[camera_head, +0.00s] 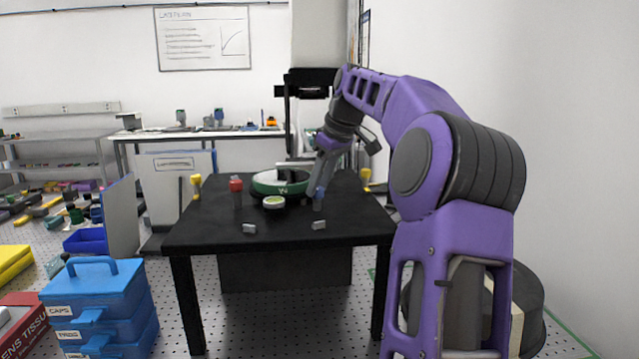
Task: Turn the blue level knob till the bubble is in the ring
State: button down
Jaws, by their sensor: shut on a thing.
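The blue level knob (319,192) stands at the right side of the instrument on the black table (215,232). My gripper (321,183) points down at it from above and is shut on it. The fingers are small in this view. A round green and white instrument (280,182) sits at the middle of the table. A small round pale-topped disc with a green rim (273,202), perhaps the level, lies in front of it. The bubble and ring are too small to make out. A red-topped knob (236,187) stands at the left.
Yellow posts stand at the table's left (195,187) and right (366,179). Two small grey blocks (249,228) (319,225) lie near the front edge. Blue stacked cases (98,306) stand on the floor at lower left. The table's front left is clear.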

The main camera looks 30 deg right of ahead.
jog(key=m+h, duration=0.1)
jog(key=m, duration=0.3)
jog(key=shift+a+r+h, duration=0.1)
jog(key=shift+a+h, duration=0.1)
jog(key=shift+h, duration=0.2)
jog(key=shift+m+h+p, duration=0.3)
jog(key=shift+m+h, duration=0.4)
jog(key=shift+m, duration=1.5)
jog(key=c, duration=0.5)
grip_release()
jog(key=v, duration=1.7)
jog(key=shift+a+r, duration=0.15)
jog(key=shift+a, duration=0.05)
jog(key=shift+w, duration=0.1)
